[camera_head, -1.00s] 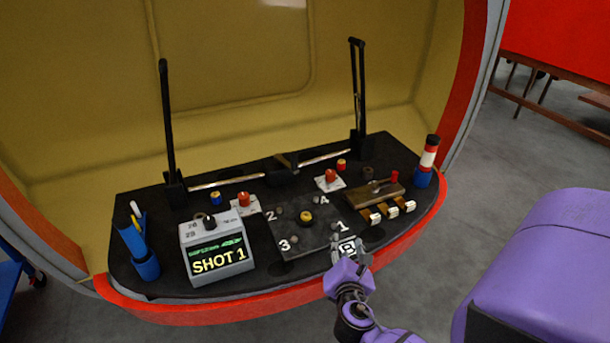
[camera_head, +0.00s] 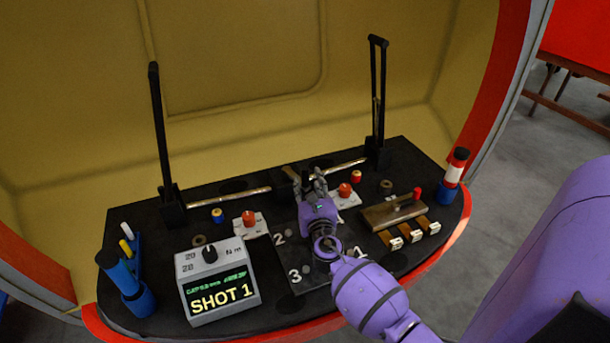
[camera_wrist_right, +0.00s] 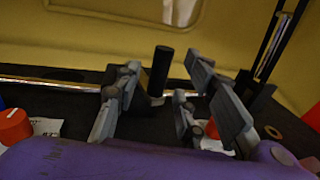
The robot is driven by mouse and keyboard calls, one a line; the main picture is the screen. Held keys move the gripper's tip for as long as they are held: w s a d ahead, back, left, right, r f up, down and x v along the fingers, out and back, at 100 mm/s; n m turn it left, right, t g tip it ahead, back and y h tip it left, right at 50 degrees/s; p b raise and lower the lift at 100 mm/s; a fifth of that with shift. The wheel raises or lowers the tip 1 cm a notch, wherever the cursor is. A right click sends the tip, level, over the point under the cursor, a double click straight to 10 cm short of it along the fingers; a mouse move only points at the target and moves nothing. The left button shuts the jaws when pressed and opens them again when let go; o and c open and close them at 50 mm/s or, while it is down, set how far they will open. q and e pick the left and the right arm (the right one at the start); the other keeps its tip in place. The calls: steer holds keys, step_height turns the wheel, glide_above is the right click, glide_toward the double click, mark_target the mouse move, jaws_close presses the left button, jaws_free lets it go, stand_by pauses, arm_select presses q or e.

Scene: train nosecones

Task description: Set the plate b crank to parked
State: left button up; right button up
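No part labelled plate b can be read, so I cannot tell for sure which piece is its crank. A black upright handle (camera_wrist_right: 160,72) stands between the spread fingers of my right gripper (camera_wrist_right: 168,105) in the right wrist view; I see no clear contact. In the head view my right gripper (camera_head: 305,182) is over the back middle of the black console (camera_head: 150,205), by the dark block (camera_head: 284,182) on the metal bar, and hides part of it. My right gripper is open and empty. My left gripper is not in view.
Two red knobs on white plates (camera_head: 250,222) (camera_head: 346,192) flank my right gripper. Two tall black levers (camera_head: 159,130) (camera_head: 377,100) stand at the back. A grey SHOT 1 box (camera_head: 217,285), blue pen cup (camera_head: 138,300) and wooden switch board (camera_head: 380,215) sit around the numbered dark plate (camera_head: 288,262).

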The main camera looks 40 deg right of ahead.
mark_target(306, 179)
steer(key=x, duration=0.3)
steer(key=shift+f, duration=0.1)
steer(key=shift+w+d, duration=0.15)
steer(key=shift+w, duration=0.25)
jaws_close()
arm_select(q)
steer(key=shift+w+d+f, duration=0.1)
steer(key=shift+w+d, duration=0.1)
